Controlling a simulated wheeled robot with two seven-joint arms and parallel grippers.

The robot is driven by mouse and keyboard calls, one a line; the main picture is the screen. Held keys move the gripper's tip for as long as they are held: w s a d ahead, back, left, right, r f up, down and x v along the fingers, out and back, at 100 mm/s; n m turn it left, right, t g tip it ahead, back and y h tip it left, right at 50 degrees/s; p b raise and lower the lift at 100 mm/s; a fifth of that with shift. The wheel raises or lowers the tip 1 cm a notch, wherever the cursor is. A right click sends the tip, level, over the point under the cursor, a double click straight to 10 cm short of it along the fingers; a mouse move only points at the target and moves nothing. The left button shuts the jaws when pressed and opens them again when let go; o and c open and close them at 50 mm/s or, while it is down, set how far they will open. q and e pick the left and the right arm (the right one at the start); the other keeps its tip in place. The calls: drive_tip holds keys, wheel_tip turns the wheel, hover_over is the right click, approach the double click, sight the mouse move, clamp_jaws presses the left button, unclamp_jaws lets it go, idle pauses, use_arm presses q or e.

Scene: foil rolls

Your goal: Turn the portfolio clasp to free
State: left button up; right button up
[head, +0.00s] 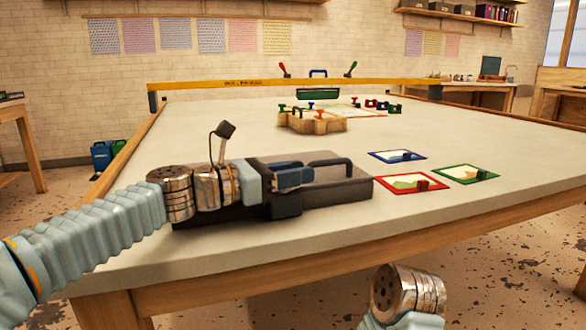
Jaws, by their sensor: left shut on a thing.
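The portfolio (345,191) is a flat dark grey case lying near the front edge of the large table. A black handle (338,161) stands up from its top. My left gripper (296,177) reaches in from the left, low over the portfolio. Its blue fingers are shut on the portfolio clasp, which they hide along with part of the case top. How far the clasp is turned cannot be seen. Of my right arm only the metal wrist shows at the bottom, in front of the table; its gripper is out of view.
Red (440,182), blue (424,156) and green (494,173) framed panels lie right of the portfolio. A wooden block with several knobs (298,123) sits farther back. A yellow rail (230,85) spans the far edge. The table's right front (470,215) is clear.

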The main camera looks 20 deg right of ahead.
use_arm(q)
drive_tip(key=o, duration=1)
drive_tip(key=a, duration=0.4)
drive_tip(key=s+a, duration=0.1)
drive_tip(key=a, duration=0.4)
drive_tip(key=s+a, duration=0.1)
drive_tip(key=a, duration=0.3)
drive_tip(key=shift+s+a, duration=0.1)
drive_tip(key=shift+a, duration=0.2)
drive_tip(key=shift+d, duration=0.1)
